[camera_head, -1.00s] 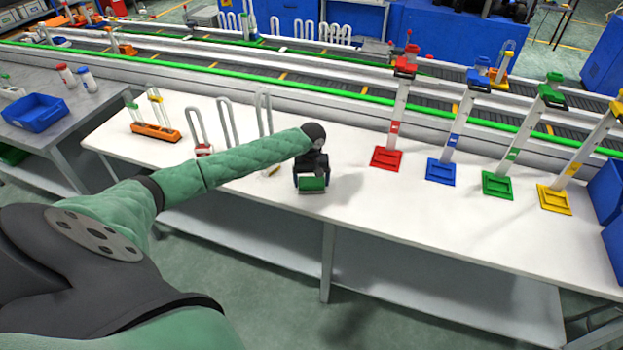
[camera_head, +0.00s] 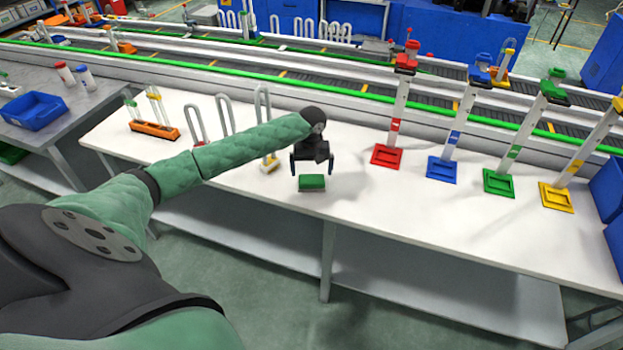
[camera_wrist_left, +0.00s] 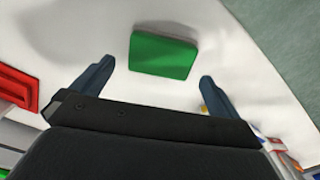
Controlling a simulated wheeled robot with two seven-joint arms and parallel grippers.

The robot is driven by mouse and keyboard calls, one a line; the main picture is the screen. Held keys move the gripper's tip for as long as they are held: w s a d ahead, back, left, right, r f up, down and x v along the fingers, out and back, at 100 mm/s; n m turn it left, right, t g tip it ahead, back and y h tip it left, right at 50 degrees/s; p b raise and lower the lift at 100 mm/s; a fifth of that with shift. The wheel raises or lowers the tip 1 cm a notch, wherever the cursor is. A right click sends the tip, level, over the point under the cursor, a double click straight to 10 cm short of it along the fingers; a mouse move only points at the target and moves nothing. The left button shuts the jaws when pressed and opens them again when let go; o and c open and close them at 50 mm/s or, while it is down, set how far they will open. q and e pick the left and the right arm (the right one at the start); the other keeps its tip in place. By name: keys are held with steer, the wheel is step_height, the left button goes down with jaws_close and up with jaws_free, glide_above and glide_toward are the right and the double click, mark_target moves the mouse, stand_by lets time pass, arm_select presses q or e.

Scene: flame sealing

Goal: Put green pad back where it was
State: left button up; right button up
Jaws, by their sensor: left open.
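The green pad (camera_head: 312,182) lies on the white table near its front edge, apart from the stands. My left gripper (camera_head: 312,170) is open and empty just behind and above the pad, its two fingers spread wider than the pad. In the left wrist view the green pad (camera_wrist_left: 163,54) lies beyond and between the open fingertips of the left gripper (camera_wrist_left: 155,75), with clear space around it. My right gripper is not seen.
Red (camera_head: 387,156), blue (camera_head: 441,170), green (camera_head: 498,184) and yellow (camera_head: 556,197) based stands line the right of the table. An orange rack (camera_head: 155,131) and looped tubes stand at left.

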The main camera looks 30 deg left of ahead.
mark_target(312, 178)
arm_select(q)
step_height(312, 178, up, 8)
steer(key=b, duration=0.1)
steer(key=shift+f+b, duration=0.15)
steer(key=shift+b, duration=0.2)
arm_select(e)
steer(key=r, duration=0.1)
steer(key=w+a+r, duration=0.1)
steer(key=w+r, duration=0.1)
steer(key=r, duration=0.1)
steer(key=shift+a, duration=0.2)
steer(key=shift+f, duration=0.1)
